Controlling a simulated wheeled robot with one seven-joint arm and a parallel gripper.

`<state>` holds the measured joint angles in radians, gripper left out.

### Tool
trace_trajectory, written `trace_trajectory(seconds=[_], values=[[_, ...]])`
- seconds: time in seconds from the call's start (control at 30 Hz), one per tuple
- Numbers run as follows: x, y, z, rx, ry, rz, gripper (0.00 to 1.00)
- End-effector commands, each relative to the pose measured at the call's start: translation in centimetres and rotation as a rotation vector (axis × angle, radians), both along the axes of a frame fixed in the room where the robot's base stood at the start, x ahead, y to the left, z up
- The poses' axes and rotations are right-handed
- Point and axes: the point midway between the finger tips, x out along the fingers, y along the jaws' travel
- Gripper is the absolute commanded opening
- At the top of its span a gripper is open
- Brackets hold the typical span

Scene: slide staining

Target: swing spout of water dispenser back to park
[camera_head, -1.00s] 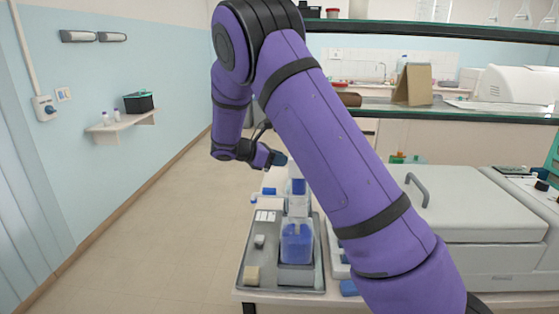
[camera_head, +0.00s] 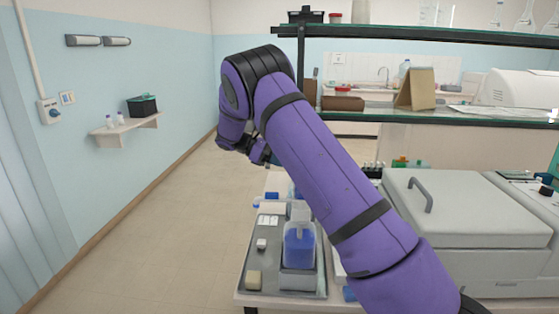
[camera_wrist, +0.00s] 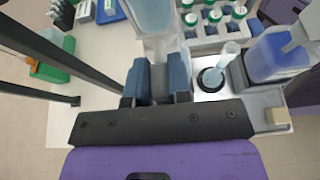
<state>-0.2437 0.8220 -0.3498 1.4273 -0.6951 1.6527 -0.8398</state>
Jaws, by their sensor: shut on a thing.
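The water dispenser is partly hidden. In the wrist view its clear, bluish reservoir (camera_wrist: 150,14) shows at the top edge, just beyond my fingertips. My gripper (camera_wrist: 157,82) has its two blue-grey fingers close together on a narrow grey piece, which appears to be the dispenser's spout. The fingers cover most of this piece, so its exact angle cannot be told. In the head view, my gripper (camera_head: 268,158) is beyond my purple arm and mostly hidden by it, above the far part of the bench.
A container of blue liquid (camera_head: 299,246) stands on a grey tray (camera_head: 262,288). The wrist view shows a rack of green-capped bottles (camera_wrist: 205,32) and a dark-based upright tube (camera_wrist: 222,65) close to the right. A large lidded machine (camera_head: 460,205) fills the right. Floor at left is clear.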

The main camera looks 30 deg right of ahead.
Motion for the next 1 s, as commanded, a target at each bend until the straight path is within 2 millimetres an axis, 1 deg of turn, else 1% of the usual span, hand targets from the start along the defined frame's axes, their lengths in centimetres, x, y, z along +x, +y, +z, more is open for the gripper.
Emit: trace_trajectory(seconds=[0.27, 0.3, 0.37, 0.4, 0.77, 0.87, 1.0], values=[[0.0, -0.1, 0.0, -0.001, 0.0, -0.002, 0.0], [0.0, -0.1, 0.0, -0.001, 0.0, -0.001, 0.21], [0.0, -0.1, 0.0, -0.001, 0.0, -0.001, 0.35], [0.0, -0.1, 0.0, -0.001, 0.0, -0.001, 0.44], [0.2, 0.2, 0.1, -0.001, -0.001, 0.001, 0.45], [0.7, 1.0, 0.5, -0.001, -0.001, 0.001, 0.45], [2.1, 2.8, 1.4, -0.001, -0.002, 0.002, 0.45]])
